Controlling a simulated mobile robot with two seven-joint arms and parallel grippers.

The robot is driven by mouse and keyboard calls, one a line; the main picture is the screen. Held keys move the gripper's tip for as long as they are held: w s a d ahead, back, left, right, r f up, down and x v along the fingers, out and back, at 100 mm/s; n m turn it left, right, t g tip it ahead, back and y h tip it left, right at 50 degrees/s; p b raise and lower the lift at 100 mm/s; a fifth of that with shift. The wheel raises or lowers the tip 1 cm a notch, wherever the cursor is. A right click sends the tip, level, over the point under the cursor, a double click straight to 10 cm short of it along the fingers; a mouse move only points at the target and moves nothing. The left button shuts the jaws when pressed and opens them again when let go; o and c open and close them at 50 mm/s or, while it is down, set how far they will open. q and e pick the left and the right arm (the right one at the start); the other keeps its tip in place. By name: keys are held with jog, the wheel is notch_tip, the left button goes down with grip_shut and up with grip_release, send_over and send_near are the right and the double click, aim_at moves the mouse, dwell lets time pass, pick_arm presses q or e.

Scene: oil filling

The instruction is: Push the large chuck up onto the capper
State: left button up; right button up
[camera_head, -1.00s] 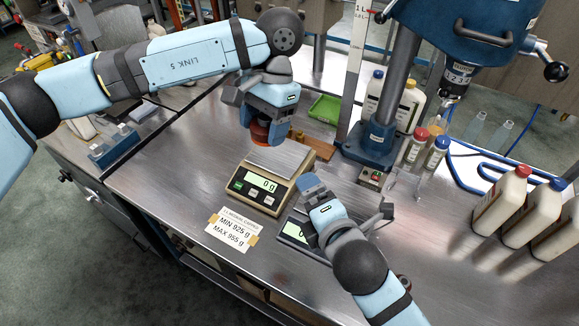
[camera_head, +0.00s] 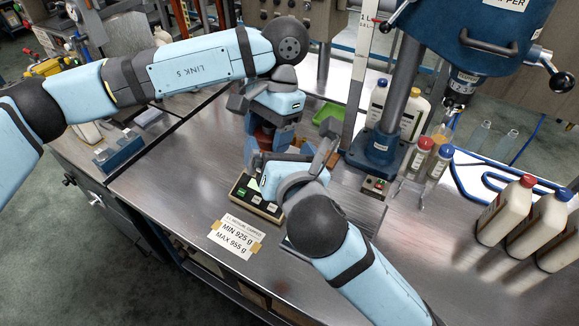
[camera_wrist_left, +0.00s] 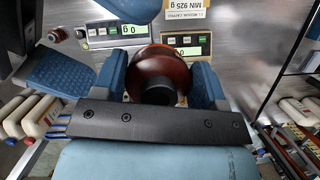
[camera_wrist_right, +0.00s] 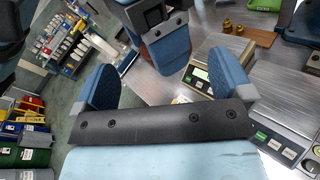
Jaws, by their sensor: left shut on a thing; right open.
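The large chuck, a reddish-brown round piece (camera_head: 264,137) with a dark centre (camera_wrist_left: 158,92), hangs in my left gripper (camera_head: 265,130). In the left wrist view the fingers close on both its sides. It is above the bench by the scales, partly hidden in the head view. My right gripper (camera_head: 285,158) is open and empty, close in front of the left gripper. In the right wrist view its fingers (camera_wrist_right: 165,80) stand wide apart, with a blue part of the left gripper (camera_wrist_right: 165,45) just beyond. The capper (camera_head: 505,35) is the blue machine at the upper right, its spindle (camera_head: 460,85) pointing down.
A scale (camera_head: 255,195) stands below the grippers, partly covered by the right one. A second scale (camera_wrist_right: 290,110) is beside it. Bottles (camera_head: 410,115) stand by the capper column and jugs (camera_head: 505,210) at the right.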

aim_at(271, 137)
jog(key=shift+x, duration=2.5)
jog(key=c, duration=1.1)
pick_arm(q)
jog(key=o, duration=1.2)
pick_arm(e)
jog(key=shift+c, duration=0.2)
pick_arm(q)
jog(key=shift+s+d, duration=0.1)
pick_arm(e)
jog(key=shift+s+a, duration=0.1)
pick_arm(q)
jog(key=shift+d, duration=0.1)
pick_arm(e)
jog(key=shift+r, duration=0.1)
